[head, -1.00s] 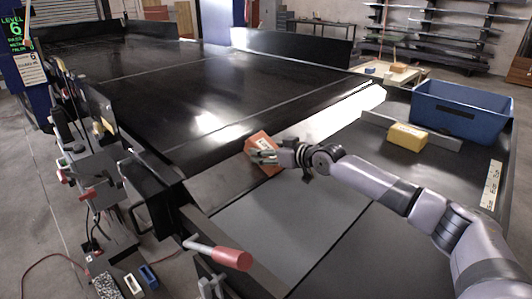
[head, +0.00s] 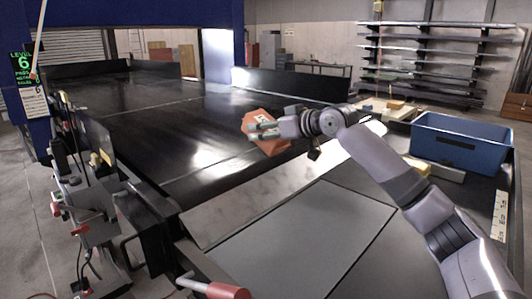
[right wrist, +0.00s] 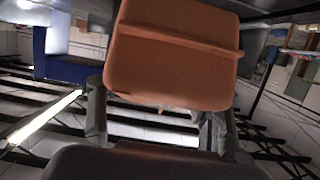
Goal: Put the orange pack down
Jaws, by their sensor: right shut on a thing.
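The orange pack (head: 262,124) is in the head view, tilted, in front of the black conveyor belt (head: 150,150). My right gripper (head: 262,132) is shut on it and seems to hold it above the belt's near end. In the right wrist view the orange pack (right wrist: 172,50) fills the upper middle, with a finger of my right gripper (right wrist: 155,120) on each side below it. My left gripper is not in view.
A blue bin (head: 462,142) stands on the right on a dark counter. A yellow block (head: 418,166) is partly hidden behind my right arm. A bare grey panel (head: 300,235) lies in front of the belt. A red-handled lever (head: 222,291) sticks out at the front.

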